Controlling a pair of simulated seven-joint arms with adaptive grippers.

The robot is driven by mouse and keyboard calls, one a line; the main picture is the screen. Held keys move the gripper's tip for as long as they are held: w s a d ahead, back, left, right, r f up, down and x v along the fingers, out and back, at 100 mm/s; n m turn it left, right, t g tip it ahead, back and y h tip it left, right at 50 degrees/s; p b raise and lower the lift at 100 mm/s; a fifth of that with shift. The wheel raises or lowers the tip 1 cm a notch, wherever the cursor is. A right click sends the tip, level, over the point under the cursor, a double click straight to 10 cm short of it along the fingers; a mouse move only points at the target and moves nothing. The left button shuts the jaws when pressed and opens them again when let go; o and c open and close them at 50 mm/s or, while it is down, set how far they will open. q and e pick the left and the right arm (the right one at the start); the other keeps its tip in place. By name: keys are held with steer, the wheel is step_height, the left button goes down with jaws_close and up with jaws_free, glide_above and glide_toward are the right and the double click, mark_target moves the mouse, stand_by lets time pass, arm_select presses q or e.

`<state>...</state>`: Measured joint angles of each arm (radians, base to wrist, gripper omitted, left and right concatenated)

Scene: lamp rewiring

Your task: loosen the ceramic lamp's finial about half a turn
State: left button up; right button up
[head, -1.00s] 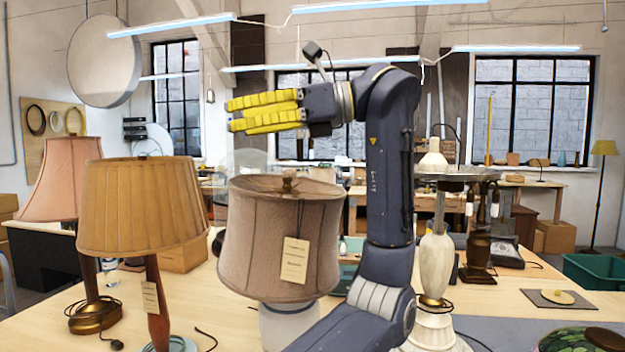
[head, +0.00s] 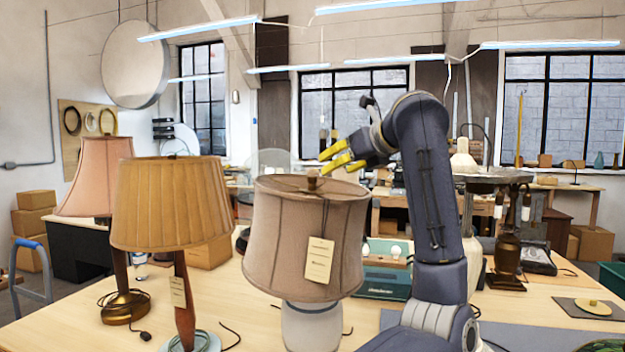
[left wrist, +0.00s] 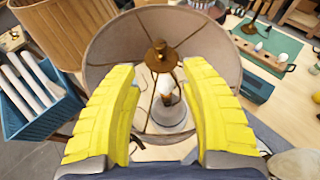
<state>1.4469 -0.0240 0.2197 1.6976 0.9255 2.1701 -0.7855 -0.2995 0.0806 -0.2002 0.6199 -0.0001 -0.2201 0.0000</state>
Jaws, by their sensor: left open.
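The ceramic lamp has a taupe drum shade (head: 300,235) with a hanging paper tag and a white base (head: 311,325). Its finial (head: 312,179) is a small brassy-brown knob on top of the shade. In the left wrist view I look down into the shade's open top. There the finial (left wrist: 160,48) sits at the hub of the spokes, with a bulb below. My left gripper (head: 326,162), with yellow ribbed fingers, is open and empty just above and to the right of the finial. In the left wrist view its fingertips (left wrist: 159,68) straddle the finial's line, apart from it. My right gripper is not in view.
An orange-shaded lamp (head: 172,205) and a pink-shaded lamp (head: 95,180) stand to the left. A teal case with bulbs (head: 385,275) lies behind the ceramic lamp. A dark bronze lamp base (head: 507,260) stands right. A blue crate (left wrist: 35,105) shows in the left wrist view.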

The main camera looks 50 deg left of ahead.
mark_target(312, 178)
arm_select(q)
steer(key=x, duration=1.2)
steer(key=shift+a, duration=0.1)
steer(key=shift+c, duration=0.4)
jaws_close()
